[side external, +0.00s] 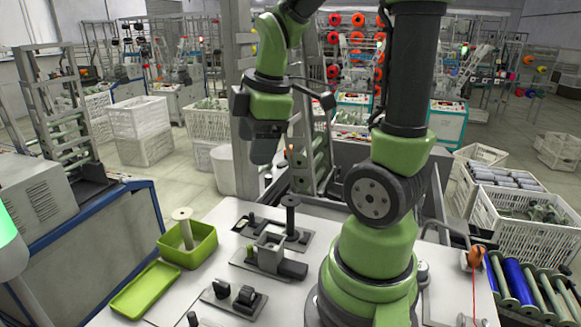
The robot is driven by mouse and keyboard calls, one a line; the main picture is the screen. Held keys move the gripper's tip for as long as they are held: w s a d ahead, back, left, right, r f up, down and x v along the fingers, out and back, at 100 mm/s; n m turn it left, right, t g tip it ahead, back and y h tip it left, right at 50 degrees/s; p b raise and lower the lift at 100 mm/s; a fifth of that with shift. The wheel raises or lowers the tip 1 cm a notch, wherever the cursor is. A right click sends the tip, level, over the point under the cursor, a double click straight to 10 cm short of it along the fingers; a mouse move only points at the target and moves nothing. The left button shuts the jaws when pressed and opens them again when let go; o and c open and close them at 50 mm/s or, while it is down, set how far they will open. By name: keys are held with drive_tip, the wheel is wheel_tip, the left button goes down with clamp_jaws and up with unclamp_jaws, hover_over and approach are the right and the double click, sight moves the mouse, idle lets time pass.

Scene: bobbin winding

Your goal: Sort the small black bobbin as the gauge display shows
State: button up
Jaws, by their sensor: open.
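A black bobbin (291,217) with a round top flange stands upright on a dark plate at the back of the white table. My gripper (263,155) hangs above and a little left of it in the picture, apart from it. The fingers are dark and small here, and nothing shows held in them. A grey block fixture (270,247) with an open top stands just in front of the bobbin. No readable gauge display shows in this view.
A deep green bin (203,250) holding a pale bobbin (184,228) and a shallow green tray (147,289) are at the table's left. A plate with black holders (234,297) lies at the front. Green and blue rollers (530,288) lie at the right.

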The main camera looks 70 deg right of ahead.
sight(290, 200)
drive_tip(key=d+f+n+g, duration=0.1)
drive_tip(key=d+f+n, duration=0.1)
drive_tip(key=d+n, duration=0.1)
drive_tip(key=s+d+f+n+g, duration=0.1)
drive_tip(key=d+f+n, duration=0.2)
drive_tip(key=s+d+f+n+g, duration=0.1)
drive_tip(key=d+f+n, duration=0.2)
drive_tip(key=shift+s+d+f+y, duration=0.15)
drive_tip(key=shift+s+y, duration=0.1)
drive_tip(key=shift+y, duration=0.05)
drive_tip(key=shift+s+d+f+n, duration=0.15)
drive_tip(key=shift+d+f+n, duration=0.15)
drive_tip(key=shift+n, duration=0.1)
drive_tip(key=shift+f, duration=0.15)
drive_tip(key=shift+f, duration=3.65)
drive_tip(key=c, duration=0.6)
drive_tip(key=shift+r, duration=2.55)
drive_tip(key=shift+c, duration=0.2)
